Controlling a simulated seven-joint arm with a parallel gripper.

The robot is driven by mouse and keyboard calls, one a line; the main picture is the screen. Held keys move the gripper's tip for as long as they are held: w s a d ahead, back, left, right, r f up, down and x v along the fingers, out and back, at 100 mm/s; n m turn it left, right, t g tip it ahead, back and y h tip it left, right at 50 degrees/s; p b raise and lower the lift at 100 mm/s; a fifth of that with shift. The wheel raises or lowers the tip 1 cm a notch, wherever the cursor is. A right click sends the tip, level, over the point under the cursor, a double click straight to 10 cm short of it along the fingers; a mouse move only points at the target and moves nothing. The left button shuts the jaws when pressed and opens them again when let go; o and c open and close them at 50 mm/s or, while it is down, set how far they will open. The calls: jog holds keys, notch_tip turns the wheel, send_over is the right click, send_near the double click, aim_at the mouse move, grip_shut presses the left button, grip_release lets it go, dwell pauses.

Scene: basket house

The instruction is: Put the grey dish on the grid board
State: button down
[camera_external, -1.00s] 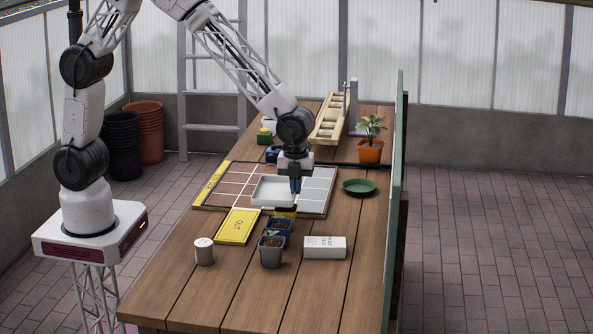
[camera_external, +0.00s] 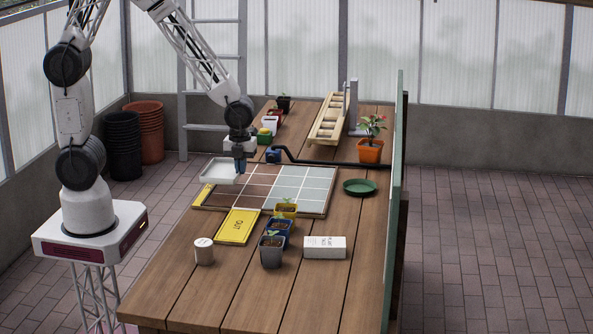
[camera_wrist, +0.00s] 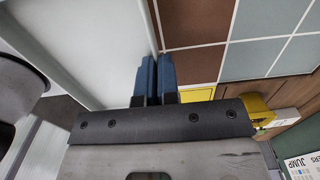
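The grey dish (camera_external: 216,172), a pale shallow rectangular tray, hangs in the air over the left end of the grid board and past the table's left edge. My gripper (camera_external: 240,168) is shut on the dish's right-hand rim. In the wrist view my blue fingertips (camera_wrist: 154,78) pinch the rim, with the dish's pale floor (camera_wrist: 85,45) to the left. The grid board (camera_external: 288,183) lies flat on the table, with brown and grey-green squares and a yellow strip at its left end. The dish and gripper hide part of it.
A yellow sign (camera_external: 237,226) lies in front of the board. Small potted plants (camera_external: 272,251) stand in a row at its near side. A green saucer (camera_external: 359,187) is to its right. A white can (camera_external: 204,251) and white box (camera_external: 325,247) are nearer. A black hose runs behind.

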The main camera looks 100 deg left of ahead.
jog(key=shift+s+a, duration=0.25)
jog(key=shift+s, duration=0.25)
jog(key=shift+w, duration=0.1)
send_over(289, 189)
jog(key=shift+w+f, duration=0.15)
jog(key=shift+f, duration=0.65)
dwell(0.3)
jog(key=shift+f, duration=1.75)
jog(key=shift+f, duration=0.15)
